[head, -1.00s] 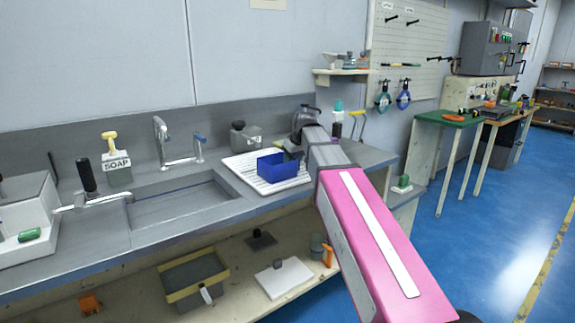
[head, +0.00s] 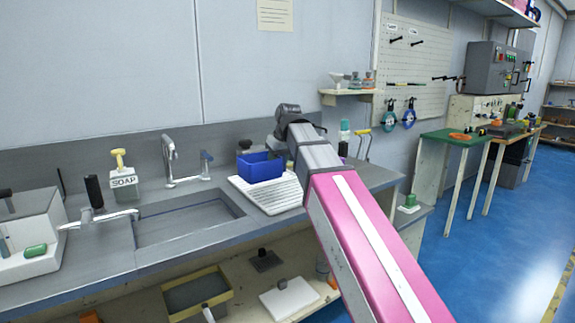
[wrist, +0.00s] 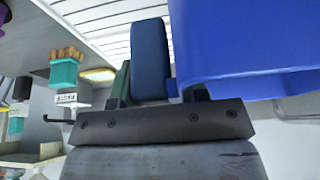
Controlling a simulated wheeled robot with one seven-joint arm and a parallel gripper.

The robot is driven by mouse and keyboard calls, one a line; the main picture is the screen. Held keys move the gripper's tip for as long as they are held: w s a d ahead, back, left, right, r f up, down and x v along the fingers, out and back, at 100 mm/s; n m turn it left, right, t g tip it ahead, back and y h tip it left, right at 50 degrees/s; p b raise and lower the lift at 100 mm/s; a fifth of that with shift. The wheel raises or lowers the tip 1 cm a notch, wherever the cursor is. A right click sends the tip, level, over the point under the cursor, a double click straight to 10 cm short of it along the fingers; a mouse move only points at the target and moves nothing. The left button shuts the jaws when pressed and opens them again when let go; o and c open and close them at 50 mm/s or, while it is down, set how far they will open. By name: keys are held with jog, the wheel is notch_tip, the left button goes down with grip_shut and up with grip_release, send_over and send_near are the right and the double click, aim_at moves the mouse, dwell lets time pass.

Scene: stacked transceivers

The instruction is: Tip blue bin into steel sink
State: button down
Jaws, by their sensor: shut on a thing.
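The blue bin (head: 260,168) is upright in the head view, raised above the white ribbed drainboard (head: 270,196) to the right of the sink. In the wrist view the blue bin (wrist: 245,55) fills the upper right. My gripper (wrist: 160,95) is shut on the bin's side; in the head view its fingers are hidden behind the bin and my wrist. The steel sink (head: 187,220) is an open rectangular basin to the left of the drainboard. Its visible floor looks bare. The bin's contents are not visible.
A faucet (head: 170,158) stands behind the sink. A white box (head: 30,225) is at the counter's left end. The space above the sink is free.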

jog(key=shift+s+a+r, duration=0.35)
jog(key=shift+s+a, duration=0.1)
jog(key=shift+a, duration=0.05)
jog(key=shift+a, duration=0.1)
jog(key=s+a+f+m, duration=0.1)
jog(key=s+a+m, duration=0.2)
jog(key=s+a, duration=0.3)
jog(key=s+a+f+m+h, duration=0.1)
jog(key=s+a+m, duration=0.2)
jog(key=a, duration=1.4)
jog(key=s+a+f+m+h, duration=0.1)
jog(key=s+a+m, duration=0.2)
jog(key=s+a, duration=0.8)
jog(key=shift+s+a+g, duration=0.2)
jog(key=shift+a+g, duration=0.15)
jog(key=shift+g, duration=0.05)
jog(key=shift+d, duration=0.1)
jog(key=shift+w+d+f+m+g+y, duration=0.3)
jog(key=shift+w+d+f+g+y, duration=0.75)
jog(key=shift+g, duration=0.35)
jog(key=shift+w+a+f, duration=0.1)
jog(key=shift+w, duration=0.05)
